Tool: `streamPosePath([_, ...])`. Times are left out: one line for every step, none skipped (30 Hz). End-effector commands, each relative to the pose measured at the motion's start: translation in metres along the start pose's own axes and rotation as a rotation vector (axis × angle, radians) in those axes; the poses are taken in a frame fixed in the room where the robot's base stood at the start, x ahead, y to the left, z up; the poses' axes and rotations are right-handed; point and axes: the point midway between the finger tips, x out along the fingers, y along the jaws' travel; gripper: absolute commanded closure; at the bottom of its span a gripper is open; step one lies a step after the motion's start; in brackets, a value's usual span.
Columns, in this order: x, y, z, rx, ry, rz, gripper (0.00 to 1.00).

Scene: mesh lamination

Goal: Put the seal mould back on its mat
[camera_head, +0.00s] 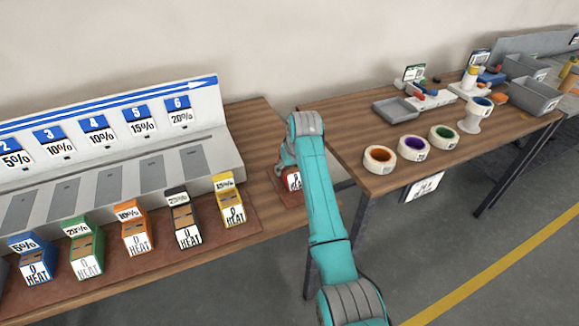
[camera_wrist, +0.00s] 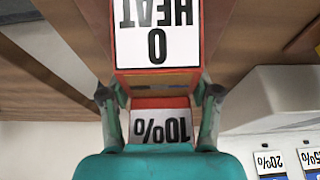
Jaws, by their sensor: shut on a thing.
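My gripper (camera_wrist: 158,98) is shut on a red block (camera_wrist: 205,40) with white labels reading "0 HEAT" and "10%". In the head view the red block (camera_head: 294,181) shows at the left edge of my teal arm, at the right end of the left table. My arm hides most of it there. A small reddish-brown patch (camera_head: 284,194) shows around its base; I cannot tell whether the block touches it. Similar blocks, yellow (camera_head: 229,203), black (camera_head: 184,218), orange (camera_head: 133,230), green (camera_head: 86,248) and blue (camera_head: 35,257), stand on a long reddish-brown mat (camera_head: 160,262).
A grey slotted stand (camera_head: 228,155) with numbered percentage cards rises behind the blocks. Across a narrow gap, a second table (camera_head: 345,125) carries orange (camera_head: 380,159), purple (camera_head: 412,148) and green (camera_head: 443,138) rolls, a grey tray (camera_head: 395,110) and grey bins (camera_head: 535,97).

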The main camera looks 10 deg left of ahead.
Motion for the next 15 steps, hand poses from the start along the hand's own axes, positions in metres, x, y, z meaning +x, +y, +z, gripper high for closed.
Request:
streamPosePath([0.0008, 0.0000, 0.0004, 0.000, 0.000, 0.000, 0.33])
streamPosePath([0.0007, 0.0000, 0.0004, 0.000, 0.000, 0.000, 0.26])
streamPosePath([0.0007, 0.0000, 0.0004, 0.000, -0.001, 0.000, 0.16])
streamPosePath([0.0007, 0.0000, 0.0004, 0.000, -0.001, 0.000, 0.13])
streamPosePath([0.0007, 0.0000, 0.0004, 0.000, -0.001, 0.000, 0.13])
streamPosePath([0.0006, 0.0000, 0.0004, 0.000, -0.001, 0.000, 0.13])
streamPosePath([0.0006, 0.0000, 0.0004, 0.000, -0.001, 0.000, 0.13])
streamPosePath([0.0006, 0.0000, 0.0004, 0.000, -0.001, 0.000, 0.13])
streamPosePath([0.0006, 0.0000, 0.0004, 0.000, -0.001, 0.000, 0.13])
streamPosePath([0.0005, 0.0000, 0.0003, 0.000, -0.001, 0.000, 0.13])
streamPosePath([0.0005, 0.0000, 0.0004, 0.000, -0.001, 0.000, 0.13])
streamPosePath([0.0004, 0.0000, 0.0003, 0.000, -0.001, 0.000, 0.13])
streamPosePath([0.0000, 0.0000, 0.0001, 0.000, 0.000, 0.000, 0.13])
streamPosePath([-0.0007, 0.0000, -0.0003, 0.000, 0.000, 0.000, 0.13])
streamPosePath([-0.0024, 0.0000, -0.0010, 0.000, 0.000, 0.000, 0.13])
